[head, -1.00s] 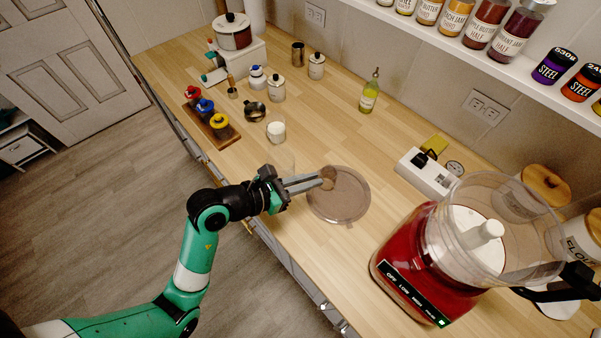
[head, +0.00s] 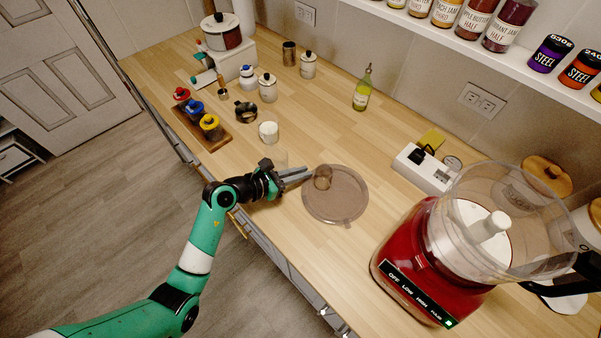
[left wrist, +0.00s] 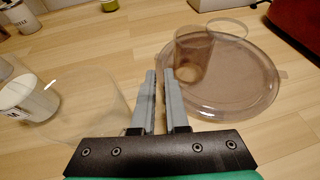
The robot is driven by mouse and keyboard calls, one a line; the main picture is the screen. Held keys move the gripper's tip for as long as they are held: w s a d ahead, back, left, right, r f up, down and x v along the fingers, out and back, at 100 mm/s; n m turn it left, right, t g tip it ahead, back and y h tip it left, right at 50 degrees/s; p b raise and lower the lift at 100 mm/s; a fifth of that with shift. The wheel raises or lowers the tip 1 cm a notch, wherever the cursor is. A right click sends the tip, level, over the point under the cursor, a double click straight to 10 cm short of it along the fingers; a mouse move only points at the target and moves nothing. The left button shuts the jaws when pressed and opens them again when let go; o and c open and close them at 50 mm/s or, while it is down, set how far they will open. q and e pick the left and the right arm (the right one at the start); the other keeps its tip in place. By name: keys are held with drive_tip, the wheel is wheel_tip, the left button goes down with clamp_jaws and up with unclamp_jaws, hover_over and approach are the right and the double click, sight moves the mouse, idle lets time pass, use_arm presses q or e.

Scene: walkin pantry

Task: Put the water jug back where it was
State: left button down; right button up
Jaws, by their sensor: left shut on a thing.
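The water jug looks like the faint clear vessel beside my left gripper (head: 306,173). Its see-through wall shows left of the fingers in the left wrist view (left wrist: 100,88); its outline is hard to make out. My left gripper is shut with a narrow gap, on what looks like a thin part of the jug; the contact is not clear. The fingertips (left wrist: 162,75) are beside a round clear brownish tray (head: 347,207). A clear tumbler (head: 323,178) stands on the tray just past the fingertips. My right gripper is not in view.
A white mug (head: 268,132) stands left of the tray, with canisters and a board (head: 216,140) of colored-lid jars beyond. A green bottle (head: 361,92) stands at the back. A power strip (head: 422,168) and red food processor (head: 430,250) are at right. Bare counter lies behind the tray.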

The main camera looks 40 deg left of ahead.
use_arm(q)
drive_tip(key=shift+f, duration=0.15)
drive_tip(key=c, duration=1.2)
unclamp_jaws()
drive_tip(key=shift+r, duration=0.2)
drive_tip(key=p+v, duration=0.1)
drive_tip(key=v, duration=1.1)
